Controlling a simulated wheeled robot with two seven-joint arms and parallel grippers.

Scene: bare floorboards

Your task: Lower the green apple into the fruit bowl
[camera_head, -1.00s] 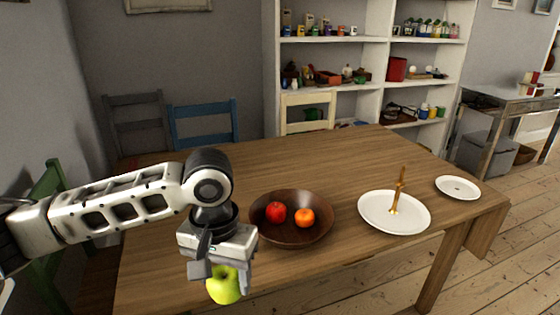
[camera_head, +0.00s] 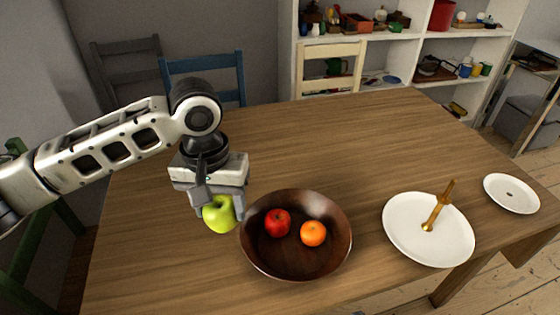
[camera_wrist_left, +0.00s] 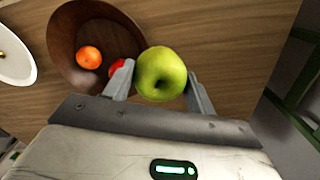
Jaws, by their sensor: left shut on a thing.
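The green apple (camera_head: 219,214) is held between the fingers of my left gripper (camera_head: 220,207). It also shows in the left wrist view (camera_wrist_left: 161,74), with a grey finger on each side. The fruit bowl (camera_head: 334,250) is dark brown and round and stands on the wooden table. In the head view the apple is just left of the bowl's left rim. A red apple (camera_head: 277,222) and an orange (camera_head: 313,233) lie inside the bowl. In the left wrist view the bowl (camera_wrist_left: 62,35) is at the upper left, beside the held apple. My right gripper is out of view.
The table (camera_head: 330,135) is clear behind the bowl. Chairs and a shelf stand beyond it.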

